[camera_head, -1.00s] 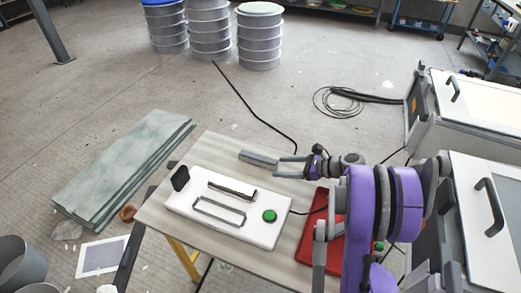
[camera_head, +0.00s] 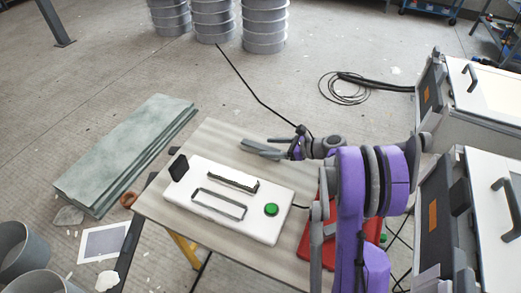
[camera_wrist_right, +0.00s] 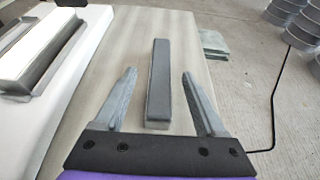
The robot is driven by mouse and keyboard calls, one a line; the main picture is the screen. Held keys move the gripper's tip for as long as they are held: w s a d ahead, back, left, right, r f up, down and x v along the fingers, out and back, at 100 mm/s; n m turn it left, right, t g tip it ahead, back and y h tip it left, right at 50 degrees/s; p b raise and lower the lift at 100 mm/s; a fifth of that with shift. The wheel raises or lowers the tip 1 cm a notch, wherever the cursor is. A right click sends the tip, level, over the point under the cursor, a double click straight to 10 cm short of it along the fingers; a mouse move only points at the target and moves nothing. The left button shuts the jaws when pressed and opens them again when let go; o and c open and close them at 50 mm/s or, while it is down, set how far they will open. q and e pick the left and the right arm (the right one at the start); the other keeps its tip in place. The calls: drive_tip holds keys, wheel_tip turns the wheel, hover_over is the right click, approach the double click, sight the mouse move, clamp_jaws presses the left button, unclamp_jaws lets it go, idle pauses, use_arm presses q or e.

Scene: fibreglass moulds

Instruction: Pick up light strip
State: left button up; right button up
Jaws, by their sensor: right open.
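A dark grey rectangular bar, which looks like the light strip (camera_wrist_right: 159,85), lies on the wooden table in the right wrist view. My right gripper (camera_wrist_right: 160,74) is open, with one finger on each side of the bar and a clear gap on both sides. The bar reaches past the fingertips. In the head view the right gripper (camera_head: 262,149) is over the table's far edge area and overlaps the bar, so its height above the bar is hard to tell. My left gripper is not in view.
A white box (camera_head: 200,220) with a raised block, a rectangular slot frame and a green button (camera_head: 271,210) sits on the table (camera_head: 219,131). A red item (camera_head: 313,245) lies at the table's right. White cabinets stand at right, and a black cable crosses the floor.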

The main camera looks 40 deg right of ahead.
sight(263, 147)
drive_tip(key=x, duration=0.3)
drive_tip(key=shift+w+a+f, duration=0.1)
drive_tip(key=shift+w+f, duration=0.1)
drive_tip(key=shift+w, duration=0.15)
clamp_jaws()
